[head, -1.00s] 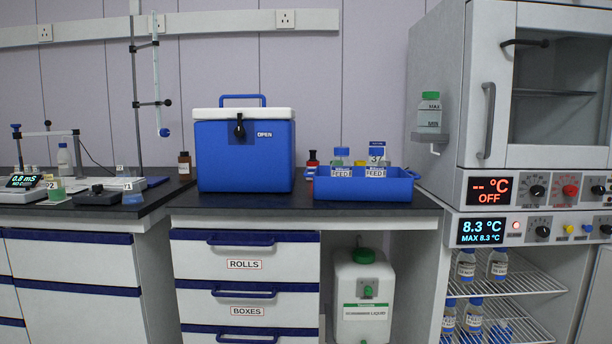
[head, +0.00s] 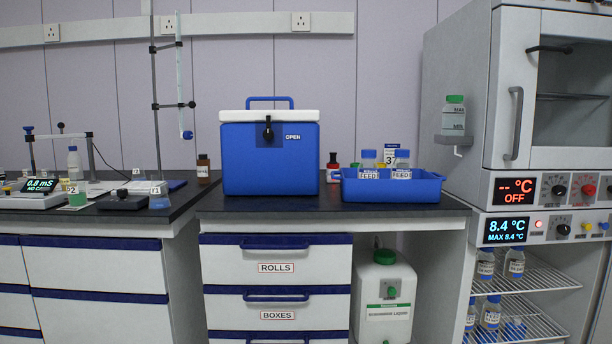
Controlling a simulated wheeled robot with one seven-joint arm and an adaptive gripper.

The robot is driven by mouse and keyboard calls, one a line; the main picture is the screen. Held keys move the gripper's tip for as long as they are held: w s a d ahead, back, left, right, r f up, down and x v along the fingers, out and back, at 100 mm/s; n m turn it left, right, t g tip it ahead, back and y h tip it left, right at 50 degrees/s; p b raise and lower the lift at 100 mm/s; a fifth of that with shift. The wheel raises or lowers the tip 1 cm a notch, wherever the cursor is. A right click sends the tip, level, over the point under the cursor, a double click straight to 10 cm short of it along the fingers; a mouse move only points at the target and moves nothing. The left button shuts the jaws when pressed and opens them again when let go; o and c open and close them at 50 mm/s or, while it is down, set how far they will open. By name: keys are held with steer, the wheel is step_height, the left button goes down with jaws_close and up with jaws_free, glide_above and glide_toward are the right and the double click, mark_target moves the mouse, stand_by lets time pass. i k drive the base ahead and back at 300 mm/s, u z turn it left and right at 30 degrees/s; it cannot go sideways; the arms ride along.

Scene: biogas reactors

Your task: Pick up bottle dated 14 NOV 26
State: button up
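Several bottles with blue caps and white labels stand on wire shelves in the open lower cabinet at the right, including an upper-shelf bottle (head: 515,264) and a lower-shelf bottle (head: 490,312). Two more blue-capped bottles, one of them this bottle (head: 402,160), stand at the blue tray (head: 420,190) on the bench. A green-capped bottle (head: 453,116) stands on a small wall bracket beside the upper oven. No date can be read on any label, so I cannot tell which is dated 14 NOV 26. My gripper is not in view.
A blue cool box (head: 270,155) with a white lid stands shut on the black bench. Drawers (head: 276,268) marked ROLLS and BOXES are below. A white canister (head: 384,300) stands under the bench. The cabinet display (head: 506,231) reads 8.4 °C.

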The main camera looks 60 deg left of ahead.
mark_target(368, 168)
steer(key=u, duration=2.1)
steer(key=i, duration=0.5)
steer(key=u, duration=0.05)
